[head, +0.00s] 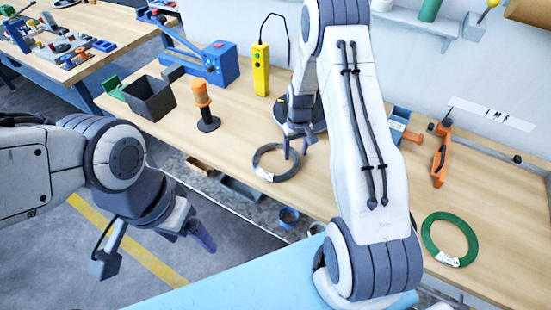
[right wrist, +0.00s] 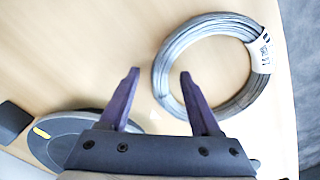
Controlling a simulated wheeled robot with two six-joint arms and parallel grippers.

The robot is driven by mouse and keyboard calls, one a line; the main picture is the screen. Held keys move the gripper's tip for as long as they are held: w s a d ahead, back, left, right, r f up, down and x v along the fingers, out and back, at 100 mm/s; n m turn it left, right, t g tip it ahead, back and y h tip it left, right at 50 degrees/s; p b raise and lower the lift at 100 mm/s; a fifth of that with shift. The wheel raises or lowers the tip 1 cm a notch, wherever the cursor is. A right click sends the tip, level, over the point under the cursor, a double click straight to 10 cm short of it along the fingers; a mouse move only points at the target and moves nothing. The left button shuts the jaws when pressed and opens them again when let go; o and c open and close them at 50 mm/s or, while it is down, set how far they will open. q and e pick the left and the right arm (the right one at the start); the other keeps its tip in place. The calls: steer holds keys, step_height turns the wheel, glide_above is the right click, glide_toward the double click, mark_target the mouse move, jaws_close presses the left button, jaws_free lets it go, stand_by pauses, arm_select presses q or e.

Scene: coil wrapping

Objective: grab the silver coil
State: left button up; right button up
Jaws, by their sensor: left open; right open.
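The silver coil (head: 284,178) lies flat on the wooden bench in the head view, with a white label on its near left side. In the right wrist view the coil (right wrist: 240,101) fills the upper right, its label at the right. My right gripper (head: 296,150) is open over the coil's far right part. In the right wrist view its fingertips (right wrist: 160,73) sit either side of one stretch of the ring, one outside and one over the opening. I cannot tell the height gap. My left gripper (head: 155,252) is open and empty, away from the bench over the floor.
A green coil (head: 429,241) lies at the bench's right. An orange-handled tool (head: 203,100), a dark bin (head: 150,99) and a yellow control box (head: 261,72) stand left and behind. A dark round base (right wrist: 75,140) is near the right gripper. Bare wood surrounds the silver coil's left.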

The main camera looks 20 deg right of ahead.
steer(key=shift+f, duration=0.2)
jaws_close()
steer(key=shift+r, duration=0.1)
stand_by(1.2)
